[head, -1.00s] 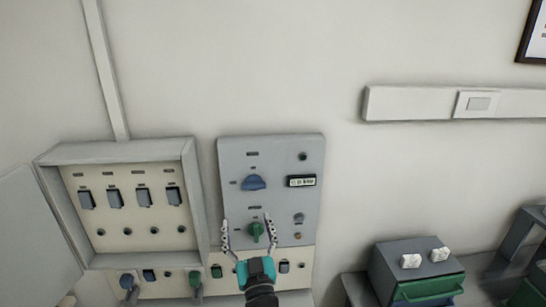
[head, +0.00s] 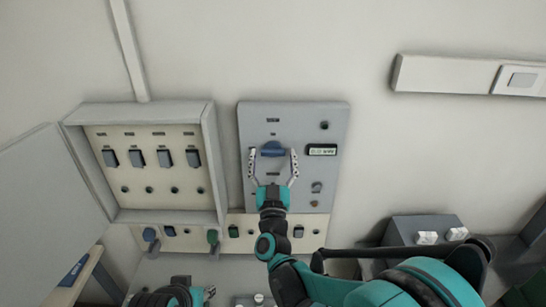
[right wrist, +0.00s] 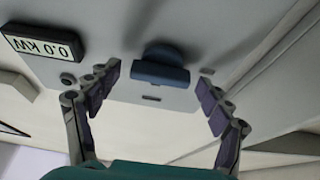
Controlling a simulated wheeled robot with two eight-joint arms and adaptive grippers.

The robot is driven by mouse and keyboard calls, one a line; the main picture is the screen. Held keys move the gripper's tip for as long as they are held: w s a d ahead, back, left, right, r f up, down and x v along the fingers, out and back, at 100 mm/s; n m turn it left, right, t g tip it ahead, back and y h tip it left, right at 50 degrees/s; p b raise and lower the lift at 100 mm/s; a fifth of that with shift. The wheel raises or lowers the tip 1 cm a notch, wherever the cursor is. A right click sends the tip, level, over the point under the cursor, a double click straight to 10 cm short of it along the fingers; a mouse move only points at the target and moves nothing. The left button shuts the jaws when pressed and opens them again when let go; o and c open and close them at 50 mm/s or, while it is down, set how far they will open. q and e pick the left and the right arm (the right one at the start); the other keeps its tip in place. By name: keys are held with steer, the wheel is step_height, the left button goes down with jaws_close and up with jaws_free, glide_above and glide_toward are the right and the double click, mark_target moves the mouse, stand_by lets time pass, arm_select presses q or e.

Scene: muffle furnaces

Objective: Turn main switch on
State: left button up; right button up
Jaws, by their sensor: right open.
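A blue rotary knob (head: 272,149), apparently the main switch, sits on the grey wall panel (head: 256,116) left of a small display (head: 321,150). In the right wrist view the blue knob (right wrist: 160,68) shows between and beyond the fingertips, and the display (right wrist: 40,45) reads 0.0 kW. My right gripper (head: 273,154) is open, with one finger on each side of the knob; I see no clear contact. The panel's lower middle is hidden behind this gripper. Part of what looks like my left gripper (head: 207,292) shows at the bottom edge; its fingers are unclear.
An open breaker box (head: 217,165) with several dark switches stands left of the panel, its door (head: 45,195) swung out left. A lower strip (head: 311,224) carries sockets and switches.

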steer(key=c, duration=1.2)
steer(key=shift+o, duration=0.2)
